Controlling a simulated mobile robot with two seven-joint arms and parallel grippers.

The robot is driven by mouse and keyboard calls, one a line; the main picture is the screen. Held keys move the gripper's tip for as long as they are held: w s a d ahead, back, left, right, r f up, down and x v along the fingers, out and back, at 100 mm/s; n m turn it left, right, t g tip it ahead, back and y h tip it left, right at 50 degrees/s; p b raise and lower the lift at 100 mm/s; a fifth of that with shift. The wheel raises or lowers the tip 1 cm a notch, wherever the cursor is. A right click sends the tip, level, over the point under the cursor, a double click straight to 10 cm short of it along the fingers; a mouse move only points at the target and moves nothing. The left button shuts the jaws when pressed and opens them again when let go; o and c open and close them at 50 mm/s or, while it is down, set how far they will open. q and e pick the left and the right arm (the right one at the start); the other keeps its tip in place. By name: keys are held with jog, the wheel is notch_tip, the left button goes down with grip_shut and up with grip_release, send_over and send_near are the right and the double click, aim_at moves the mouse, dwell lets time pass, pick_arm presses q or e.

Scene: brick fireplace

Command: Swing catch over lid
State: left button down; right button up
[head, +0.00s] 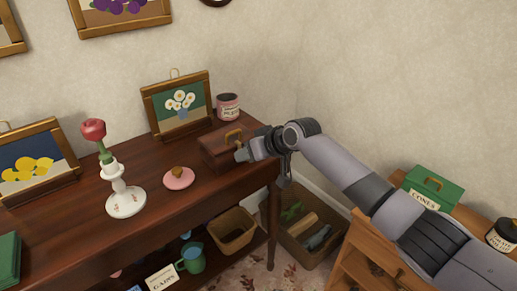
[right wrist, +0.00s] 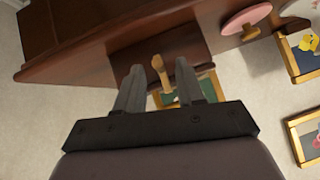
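A small brown wooden box (head: 216,150) with a lid sits at the right end of the dark table. A brass piece (head: 233,137) stands on its top; I cannot tell if it is the catch or a handle. My right gripper (head: 241,155) is at the right side of the box and hides part of it. In the right wrist view, the gripper (right wrist: 157,82) has its fingers apart, with the brass piece (right wrist: 159,70) seen between them and the box (right wrist: 140,50) beyond. Contact cannot be told. My left gripper is not in view.
On the table (head: 75,227) are a pink dish (head: 179,180), a white candlestick (head: 125,199), a framed daisy picture (head: 178,104) and a pink tin (head: 228,107). A green box (head: 433,188) stands on a cabinet at right. A tool crate (head: 310,248) is on the floor.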

pick_arm(q)
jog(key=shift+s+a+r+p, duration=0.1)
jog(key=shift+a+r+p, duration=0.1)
jog(key=shift+p, duration=0.1)
pick_arm(e)
jog(key=shift+v, duration=2.85)
jog(key=shift+f, duration=0.1)
